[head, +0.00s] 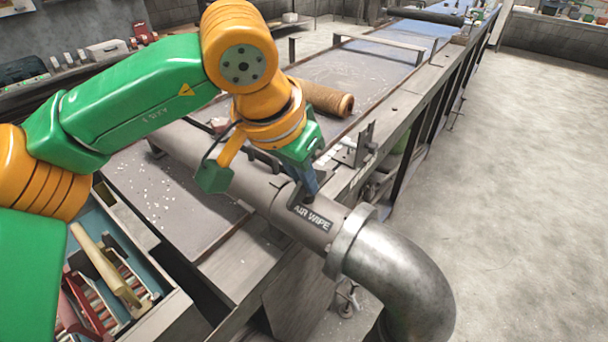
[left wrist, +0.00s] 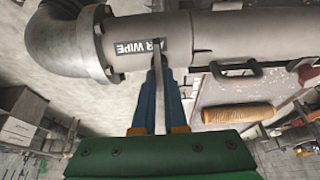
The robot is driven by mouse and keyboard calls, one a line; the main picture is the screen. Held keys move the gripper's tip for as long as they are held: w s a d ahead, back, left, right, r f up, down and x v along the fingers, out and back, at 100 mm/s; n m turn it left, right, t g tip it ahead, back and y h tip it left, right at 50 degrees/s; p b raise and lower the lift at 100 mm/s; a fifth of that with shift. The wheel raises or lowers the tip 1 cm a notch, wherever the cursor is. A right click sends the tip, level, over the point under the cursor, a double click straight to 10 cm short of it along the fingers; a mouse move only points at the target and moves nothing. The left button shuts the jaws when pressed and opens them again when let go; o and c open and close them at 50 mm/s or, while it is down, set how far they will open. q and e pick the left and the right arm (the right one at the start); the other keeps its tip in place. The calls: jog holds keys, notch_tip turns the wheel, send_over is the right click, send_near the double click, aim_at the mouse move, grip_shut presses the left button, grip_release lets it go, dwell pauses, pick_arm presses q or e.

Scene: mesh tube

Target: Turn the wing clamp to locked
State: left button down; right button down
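The grey pipe (head: 245,187) has a dark "AIR WIPE" label (head: 311,219) near its elbow end. A thin grey wing (left wrist: 158,47) on the pipe, which looks like the wing clamp, stands across the label in the left wrist view. My left gripper (head: 308,194) reaches down to the pipe beside the label. In the left wrist view its two blue fingers (left wrist: 158,70) are close together with the wing between their tips, and they appear shut on it. The fingertips hide part of the clamp. My right gripper is not in view.
A metal elbow (head: 400,275) bends down from the pipe's flange. A brown roll (head: 325,98) lies on the long bench behind. A tool tray (head: 170,306) is at lower left. Open floor lies right.

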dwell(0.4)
pick_arm(q)
jog(key=n+y, duration=0.1)
jog(key=n, duration=0.1)
jog(key=n+y+p, duration=0.1)
jog(key=n, duration=0.2)
jog(key=shift+s+d+r+t, duration=0.1)
jog(key=shift+d+t, duration=0.1)
jog(key=shift+t, duration=0.2)
jog(key=n+y+p, duration=0.1)
jog(key=n, duration=0.2)
jog(key=shift+d+n+p, duration=0.15)
jog(key=shift+n+p, duration=0.25)
jog(key=n+p, duration=0.1)
jog(key=n+y+p, duration=0.1)
jog(key=n, duration=0.1)
jog(key=n+y+p, duration=0.1)
jog(key=n, duration=0.1)
jog(key=shift+d+r+g, duration=0.1)
jog(key=shift+d+g, duration=0.15)
jog(key=shift+g, duration=0.15)
jog(key=n+y+p, duration=0.1)
jog(key=n+p, duration=0.1)
jog(key=n, duration=0.1)
jog(key=shift+g, duration=0.3)
jog(key=shift+w+d+n+y+p, duration=0.1)
jog(key=shift+w+n+y+p, duration=0.15)
jog(key=shift+n+p, duration=0.4)
jog(key=shift+f+g, duration=0.2)
jog(key=shift+g, duration=0.1)
